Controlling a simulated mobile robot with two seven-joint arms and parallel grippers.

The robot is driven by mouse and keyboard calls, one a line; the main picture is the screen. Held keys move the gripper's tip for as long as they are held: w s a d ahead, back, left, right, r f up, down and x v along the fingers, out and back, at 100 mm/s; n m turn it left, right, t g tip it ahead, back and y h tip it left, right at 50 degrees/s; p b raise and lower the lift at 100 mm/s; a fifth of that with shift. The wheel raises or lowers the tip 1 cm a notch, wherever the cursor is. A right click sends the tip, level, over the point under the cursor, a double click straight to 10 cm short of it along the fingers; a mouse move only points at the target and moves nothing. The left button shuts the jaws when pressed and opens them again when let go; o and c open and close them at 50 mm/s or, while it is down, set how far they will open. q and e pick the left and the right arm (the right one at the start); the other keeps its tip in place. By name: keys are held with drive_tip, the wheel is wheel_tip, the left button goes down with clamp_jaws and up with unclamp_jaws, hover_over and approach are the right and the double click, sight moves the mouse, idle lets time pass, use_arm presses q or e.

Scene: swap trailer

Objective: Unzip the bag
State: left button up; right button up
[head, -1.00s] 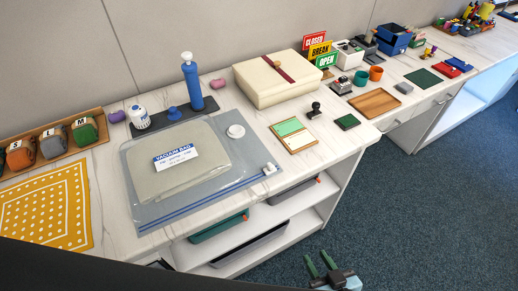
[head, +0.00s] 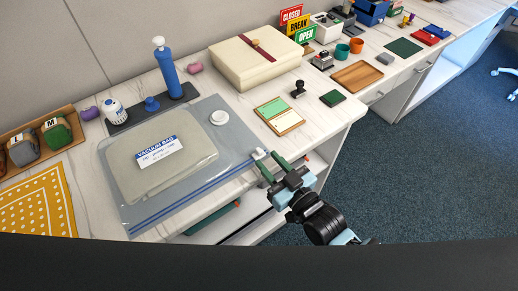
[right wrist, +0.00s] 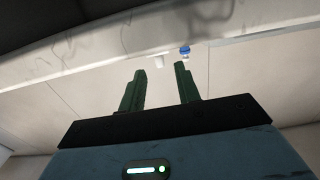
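The vacuum bag (head: 230,150) lies flat on the counter, clear with a beige folded item and a white label inside. Its blue zip strip (head: 185,203) runs along the front edge, with a white slider (head: 258,154) at the right end. My right gripper (head: 270,164) is at the counter's front edge beside the slider, its green fingers apart. The right wrist view also shows the fingers (right wrist: 160,84) apart with nothing clearly between them; a small white piece shows beyond them. Whether a finger touches the slider cannot be told. My left gripper is not in view.
A blue pump (head: 167,70) and a white bottle (head: 115,111) stand behind the bag. A beige box (head: 255,68) is at the back; a green-and-wood board (head: 278,115) lies right of the bag. Shelves with bins (head: 215,219) are below the counter edge. Open floor is at right.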

sight(261, 153)
drive_tip(key=shift+x, duration=2.65)
drive_tip(key=shift+c, duration=0.4)
clamp_jaws()
